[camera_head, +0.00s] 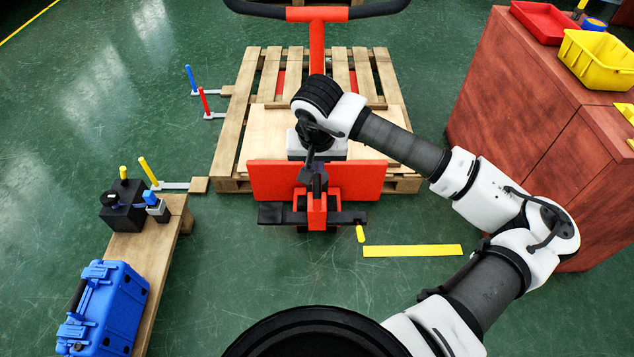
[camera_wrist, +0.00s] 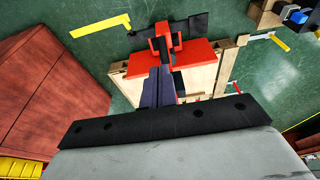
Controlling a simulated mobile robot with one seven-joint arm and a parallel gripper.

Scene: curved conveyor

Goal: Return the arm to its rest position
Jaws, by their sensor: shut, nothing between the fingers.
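My arm reaches from the lower right of the head view over the red pallet jack and the wooden pallet. My gripper (camera_head: 312,172) points down above the jack's red plate (camera_head: 270,180). In the wrist view my gripper (camera_wrist: 157,78) shows its two dark fingers together, with nothing held between them. The red plate (camera_wrist: 192,57) lies just beyond the fingertips in that view. I cannot tell the exact height of the fingers above the jack.
The pallet (camera_head: 232,130) carries a light board. A red-brown cabinet (camera_head: 530,110) with a yellow bin (camera_head: 600,60) and a red bin (camera_head: 545,20) stands right. A wooden bench (camera_head: 155,250) with a blue case (camera_head: 105,305) stands lower left. Green floor lies open at upper left.

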